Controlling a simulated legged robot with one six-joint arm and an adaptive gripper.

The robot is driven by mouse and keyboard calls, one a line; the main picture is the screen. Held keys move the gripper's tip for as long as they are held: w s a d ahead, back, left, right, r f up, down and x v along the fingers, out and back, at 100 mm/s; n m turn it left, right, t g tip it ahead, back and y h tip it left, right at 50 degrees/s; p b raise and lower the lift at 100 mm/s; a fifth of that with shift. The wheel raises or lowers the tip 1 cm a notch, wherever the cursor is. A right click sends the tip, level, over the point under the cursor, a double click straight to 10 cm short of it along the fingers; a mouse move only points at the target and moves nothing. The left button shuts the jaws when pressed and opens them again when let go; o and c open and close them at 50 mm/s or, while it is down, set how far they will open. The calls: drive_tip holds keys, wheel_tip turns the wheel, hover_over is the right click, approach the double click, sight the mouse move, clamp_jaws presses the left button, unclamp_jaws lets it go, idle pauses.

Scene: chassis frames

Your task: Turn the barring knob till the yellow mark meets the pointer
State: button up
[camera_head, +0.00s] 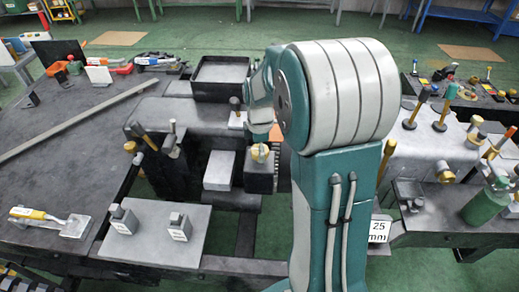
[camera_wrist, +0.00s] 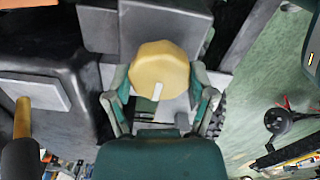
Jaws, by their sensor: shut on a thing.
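The knob (camera_wrist: 158,62) is yellow and many-sided, and it sits between the two fingers of my gripper (camera_wrist: 160,75) in the wrist view. The fingers are shut on its left and right sides. A small pale strip (camera_wrist: 158,88) shows at the knob's lower edge; I cannot tell whether it is a mark or the pointer. In the head view the knob (camera_head: 260,153) stands on top of a dark block (camera_head: 259,178), with my gripper (camera_head: 262,137) over it. A separate yellow mark cannot be made out.
A pale block (camera_head: 219,170) stands just left of the dark block. A black open tray (camera_head: 221,72) lies behind. Several upright handles stand at both sides, including a yellow one (camera_wrist: 22,118) in the wrist view. A plate (camera_head: 150,240) with two small labelled blocks lies front left.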

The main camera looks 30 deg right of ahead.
drive_tip(key=shift+f, duration=0.1)
idle(0.4)
drive_tip(key=o, duration=1.1)
drive_tip(key=shift+c, duration=0.2)
wheel_tip(320, 180, up, 12)
drive_tip(key=shift+w, duration=0.1)
drive_tip(key=s+a+r+m+t, duration=0.1)
drive_tip(key=s+a+m+t, duration=0.1)
drive_tip(key=s+a+m, duration=0.4)
drive_tip(key=s+a+r+m+t, duration=0.1)
drive_tip(key=s+a+m+t, duration=0.2)
drive_tip(key=s, duration=0.9)
drive_tip(key=a+m, duration=0.3)
drive_tip(key=m, duration=0.1)
drive_tip(key=shift+s+a+r+m+t, duration=0.3)
drive_tip(key=shift+s+a+m, duration=0.1)
